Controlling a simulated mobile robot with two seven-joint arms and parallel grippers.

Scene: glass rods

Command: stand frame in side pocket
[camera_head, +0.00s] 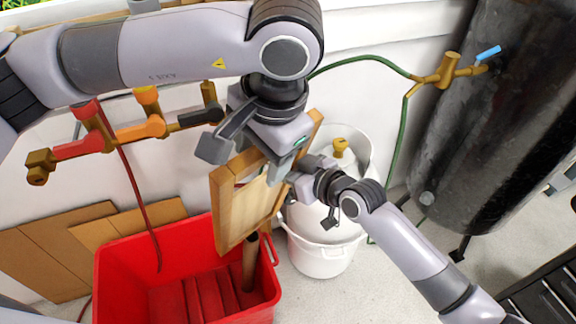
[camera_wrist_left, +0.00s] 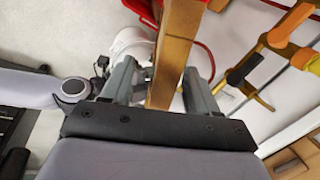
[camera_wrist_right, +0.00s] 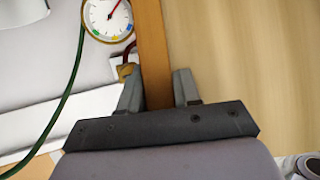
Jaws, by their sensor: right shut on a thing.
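The wooden frame (camera_head: 232,208) is upright and tilted above the right back side of the red bin (camera_head: 118,262). My left gripper (camera_head: 285,150) is at its upper edge. In the left wrist view the fingers (camera_wrist_left: 160,82) are apart on either side of the frame's bar (camera_wrist_left: 172,55), with gaps showing. My right gripper (camera_head: 293,180) is at the frame's right edge, shut on it; the right wrist view shows the bar (camera_wrist_right: 152,50) between the fingers (camera_wrist_right: 157,90). I cannot make out a side pocket clearly; the frame's lower end partly hides the bin's right side.
A brown wooden post (camera_head: 250,265) stands in the bin. A white bucket (camera_head: 325,258) is close on the right. Coloured valves (camera_head: 140,130) with a red hose are on the wall at left. Cardboard sheets (camera_head: 50,250) lean behind the bin. A dark tank (camera_head: 490,120) stands at right.

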